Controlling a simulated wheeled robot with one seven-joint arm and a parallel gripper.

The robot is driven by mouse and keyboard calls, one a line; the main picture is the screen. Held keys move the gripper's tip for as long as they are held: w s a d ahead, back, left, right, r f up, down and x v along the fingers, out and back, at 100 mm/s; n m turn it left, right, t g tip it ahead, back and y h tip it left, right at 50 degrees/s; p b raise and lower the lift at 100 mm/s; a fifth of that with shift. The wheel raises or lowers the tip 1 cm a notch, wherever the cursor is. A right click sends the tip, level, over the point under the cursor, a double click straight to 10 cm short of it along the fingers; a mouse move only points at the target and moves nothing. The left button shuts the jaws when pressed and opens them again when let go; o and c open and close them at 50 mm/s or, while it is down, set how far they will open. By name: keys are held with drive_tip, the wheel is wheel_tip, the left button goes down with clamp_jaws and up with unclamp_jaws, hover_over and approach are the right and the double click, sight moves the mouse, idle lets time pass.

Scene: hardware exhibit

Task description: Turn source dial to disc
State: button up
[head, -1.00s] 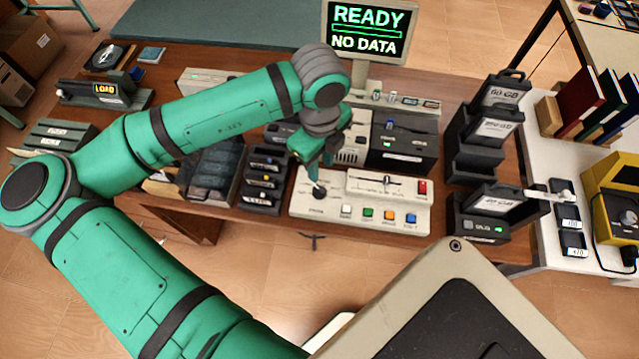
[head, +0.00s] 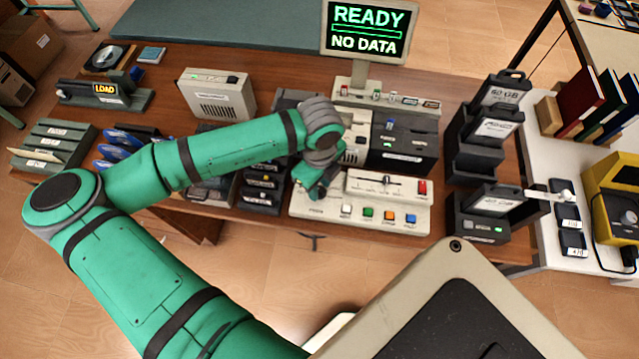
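The beige control panel (head: 375,217) lies near the front edge of the brown table. It has a slider (head: 387,182), a red switch (head: 422,187) and a row of coloured buttons along its front. The source dial is at the panel's left end and is hidden, or nearly so, under my gripper. My green gripper (head: 319,190) points down at that spot, low over the panel. Its fingers are too small and covered to show whether they are open or touch the dial. The monitor (head: 367,30) behind reads "READY" and "NO DATA".
A dark drive unit (head: 404,145) stands behind the panel. A dark rack of cartridges (head: 485,140) and a drive dock (head: 482,220) stand to the right. Slotted dark holders (head: 262,185) sit close on the left. A beige speaker-like box (head: 217,97) is farther back left.

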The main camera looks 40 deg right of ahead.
clamp_jaws()
drive_tip(key=n, duration=0.4)
drive_tip(key=shift+n, duration=1.9)
unclamp_jaws()
